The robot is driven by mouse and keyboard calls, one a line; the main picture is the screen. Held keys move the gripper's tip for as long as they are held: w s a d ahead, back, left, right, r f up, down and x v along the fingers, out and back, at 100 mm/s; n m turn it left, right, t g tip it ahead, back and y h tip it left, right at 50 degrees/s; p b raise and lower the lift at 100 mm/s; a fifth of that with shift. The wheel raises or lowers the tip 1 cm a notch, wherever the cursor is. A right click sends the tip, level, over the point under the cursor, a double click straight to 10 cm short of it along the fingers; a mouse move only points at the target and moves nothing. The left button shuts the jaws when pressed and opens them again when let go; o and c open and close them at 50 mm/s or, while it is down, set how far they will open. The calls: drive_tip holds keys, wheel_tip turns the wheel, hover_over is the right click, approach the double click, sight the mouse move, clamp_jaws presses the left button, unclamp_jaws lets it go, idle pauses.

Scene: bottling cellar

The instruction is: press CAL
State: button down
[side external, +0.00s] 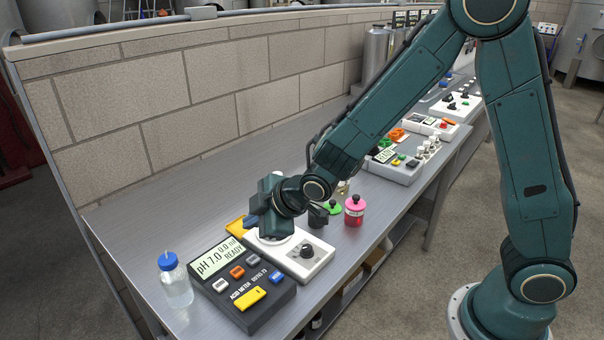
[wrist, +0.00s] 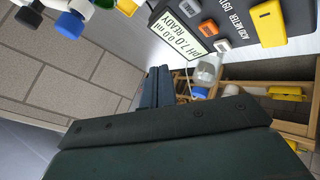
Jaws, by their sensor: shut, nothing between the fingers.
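The acid meter (side external: 266,308) is a dark box at the near end of the bench. Its display (side external: 218,258) reads pH 7.0, 0.0 ml, READY. It has a white button (side external: 220,285), an orange button (side external: 237,272), a grey button (side external: 252,258), a blue button (side external: 277,277) and a yellow button (side external: 250,299). In the wrist view the shut fingers (wrist: 156,88) show beside the meter (wrist: 286,25).
A clear bottle with a blue cap (side external: 168,261) stands left of the meter. A white stirrer with a black knob (side external: 306,251) stands just right of it. A pink jar (side external: 354,211) and a green-topped jar (side external: 333,208) stand farther right.

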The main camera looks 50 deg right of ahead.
sight(258, 260)
drive_tip(key=shift+f, duration=3.65)
drive_tip(key=shift+f, duration=0.9)
idle(0.5)
drive_tip(key=shift+r, duration=0.85)
drive_tip(key=shift+r, duration=0.1)
drive_tip(key=shift+r, duration=2.45)
